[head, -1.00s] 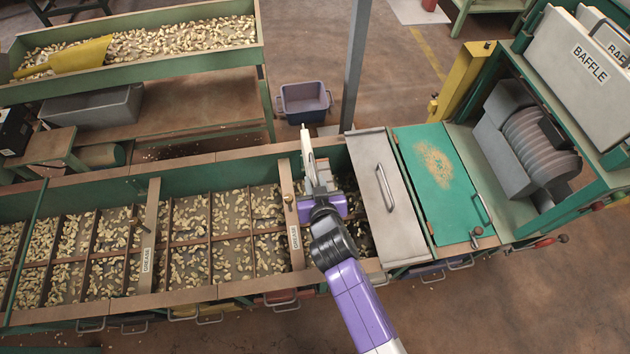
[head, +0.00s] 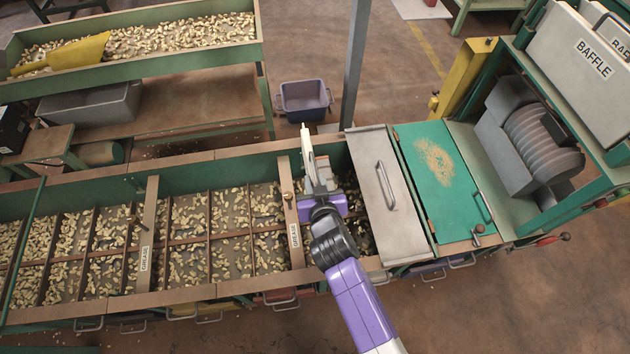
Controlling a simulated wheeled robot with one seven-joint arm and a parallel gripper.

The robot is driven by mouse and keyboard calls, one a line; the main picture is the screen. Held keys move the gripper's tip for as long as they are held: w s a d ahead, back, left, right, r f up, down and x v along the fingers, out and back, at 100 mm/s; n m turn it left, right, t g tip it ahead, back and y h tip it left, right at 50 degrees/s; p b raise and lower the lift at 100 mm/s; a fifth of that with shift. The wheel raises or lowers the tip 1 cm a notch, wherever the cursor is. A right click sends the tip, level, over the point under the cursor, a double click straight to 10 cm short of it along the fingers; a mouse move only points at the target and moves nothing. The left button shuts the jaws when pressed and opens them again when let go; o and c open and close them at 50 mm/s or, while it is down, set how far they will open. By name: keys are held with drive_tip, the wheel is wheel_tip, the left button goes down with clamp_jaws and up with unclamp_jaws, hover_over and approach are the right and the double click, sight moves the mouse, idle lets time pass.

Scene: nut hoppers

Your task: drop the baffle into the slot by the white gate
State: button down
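My gripper (head: 318,178) is over the right end of the long green hopper trough (head: 95,188), just left of a pale grey-white panel with a bar handle (head: 366,178). A thin white piece (head: 307,146) stands up at the gripper's far side. I cannot tell whether it is a baffle seen edge-on or part of the gripper. The fingertips are not clear, and the arm hides part of the trough beneath. White plates marked BAFFLE (head: 572,75) stand at the upper right. I cannot make out the slot by the white gate.
A green panel with a handle (head: 462,203) lies right of the pale one. Two labelled crossbars (head: 288,192) (head: 150,205) span the nut-filled trough. A grey post (head: 355,70) rises behind it. A ribbed drum (head: 538,140) sits at the right. A second nut trough (head: 180,62) stands behind.

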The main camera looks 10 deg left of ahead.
drive_tip(key=shift+f+b, duration=2.4)
drive_tip(key=shift+f, duration=0.15)
drive_tip(key=shift+f, duration=0.1)
wheel_tip(320, 180, down, 8)
drive_tip(key=b, duration=0.8)
drive_tip(key=c, duration=1.2)
unclamp_jaws()
drive_tip(key=shift+o, duration=0.2)
drive_tip(key=shift+f, duration=0.2)
drive_tip(key=shift+r, duration=0.1)
